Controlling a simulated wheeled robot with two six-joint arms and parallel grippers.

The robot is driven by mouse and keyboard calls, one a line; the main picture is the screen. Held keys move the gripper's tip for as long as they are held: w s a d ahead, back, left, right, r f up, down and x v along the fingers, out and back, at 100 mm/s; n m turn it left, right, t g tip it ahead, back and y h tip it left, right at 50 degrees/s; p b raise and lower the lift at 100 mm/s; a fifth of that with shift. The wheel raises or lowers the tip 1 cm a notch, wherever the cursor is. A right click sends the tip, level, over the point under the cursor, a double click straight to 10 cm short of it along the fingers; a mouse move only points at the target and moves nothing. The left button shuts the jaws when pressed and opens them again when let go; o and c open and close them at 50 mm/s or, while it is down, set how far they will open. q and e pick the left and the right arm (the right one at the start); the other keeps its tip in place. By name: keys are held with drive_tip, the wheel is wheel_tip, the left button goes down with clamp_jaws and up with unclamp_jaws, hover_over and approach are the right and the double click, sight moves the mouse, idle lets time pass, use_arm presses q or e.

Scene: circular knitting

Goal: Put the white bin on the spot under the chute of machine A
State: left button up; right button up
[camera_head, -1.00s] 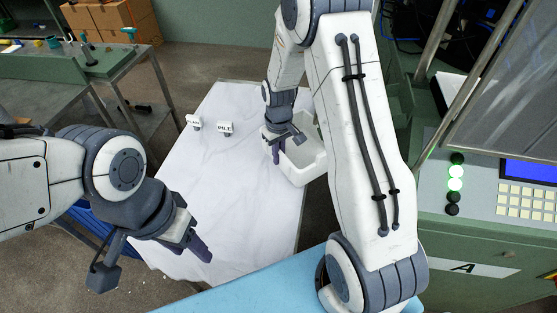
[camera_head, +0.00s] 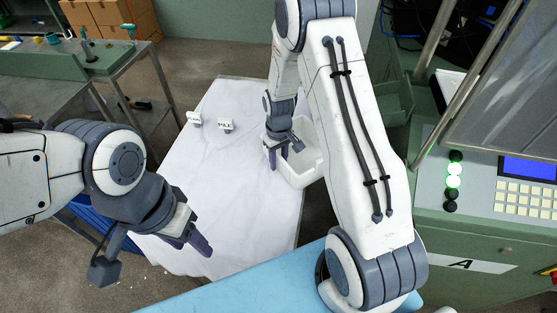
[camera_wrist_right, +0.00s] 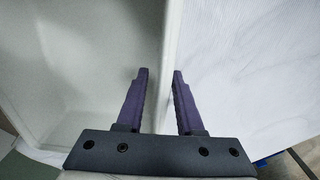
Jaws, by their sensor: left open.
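The white bin (camera_head: 309,172) stands on the white marble-patterned table at its right side, partly hidden behind my right arm. My right gripper (camera_head: 278,162) points down at the bin's left wall. In the right wrist view its fingers (camera_wrist_right: 160,72) are open, one on each side of the bin's wall (camera_wrist_right: 169,50). A gap shows between the wall and the left finger. My left gripper (camera_head: 197,238) is open and empty above the near left part of the table. Machine A (camera_head: 465,264), green with a lettered plate, stands at the right. Its chute and the spot under it are not identifiable.
Two small signs (camera_head: 226,125) stand on the table (camera_head: 200,175), one reading "PILE". A light blue surface (camera_head: 240,286) lies in front. A green workbench (camera_head: 90,65) with tools and cardboard boxes (camera_head: 112,18) are at the back left. The table's middle is clear.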

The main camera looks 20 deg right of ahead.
drive_tip(key=shift+r, duration=0.15)
wheel_tip(320, 180, up, 11)
drive_tip(key=shift+r+b, duration=0.1)
drive_tip(key=shift+b, duration=0.6)
drive_tip(key=shift+a+r, duration=0.1)
drive_tip(key=shift+r, duration=0.2)
drive_tip(key=s+a+r+n, duration=0.1)
drive_tip(key=s+a+r, duration=0.2)
drive_tip(key=s+a, duration=0.35)
drive_tip(key=s+a+r+n, duration=0.2)
drive_tip(key=s+a+r, duration=0.2)
drive_tip(key=s+a, duration=0.25)
drive_tip(key=s+a+n+y, duration=0.1)
drive_tip(key=s+a+n, duration=0.1)
drive_tip(key=s, duration=1.1)
drive_tip(key=shift+a+r, duration=0.45)
drive_tip(key=shift+a, duration=0.35)
